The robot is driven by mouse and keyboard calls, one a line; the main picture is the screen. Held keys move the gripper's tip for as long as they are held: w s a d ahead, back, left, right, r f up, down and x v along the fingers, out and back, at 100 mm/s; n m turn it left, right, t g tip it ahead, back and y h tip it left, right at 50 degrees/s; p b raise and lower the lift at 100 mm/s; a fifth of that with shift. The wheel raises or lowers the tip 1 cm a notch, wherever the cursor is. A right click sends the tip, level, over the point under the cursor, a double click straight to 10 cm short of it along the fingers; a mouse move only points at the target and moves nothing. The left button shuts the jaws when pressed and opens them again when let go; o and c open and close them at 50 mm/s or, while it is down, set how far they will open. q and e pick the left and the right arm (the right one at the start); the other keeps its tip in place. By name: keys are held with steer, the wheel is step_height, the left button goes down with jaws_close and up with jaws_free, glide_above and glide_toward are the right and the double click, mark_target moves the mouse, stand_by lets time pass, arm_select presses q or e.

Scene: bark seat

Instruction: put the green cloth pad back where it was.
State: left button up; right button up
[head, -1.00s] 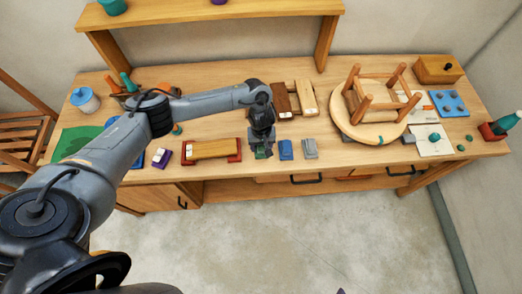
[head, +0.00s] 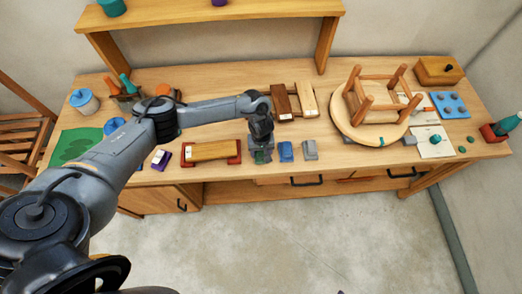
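A small green cloth pad (head: 263,157) shows at the front edge of the bench, left of a blue pad (head: 285,151) and a grey pad (head: 310,150). My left gripper (head: 261,154) points down right at the green pad, and its fingers partly hide it. I cannot tell whether the fingers are closed on the pad or only around it, or whether the pad touches the bench. My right gripper is not in view.
A wooden block on red end pieces (head: 212,151) lies left of the gripper. Behind are a dark and a light wood piece (head: 282,102). A small upturned stool (head: 372,100) stands on a round board at right. A green sheet (head: 75,146) lies far left.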

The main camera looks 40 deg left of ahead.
arm_select(q)
steer(key=o, duration=0.4)
steer(key=shift+r, duration=0.15)
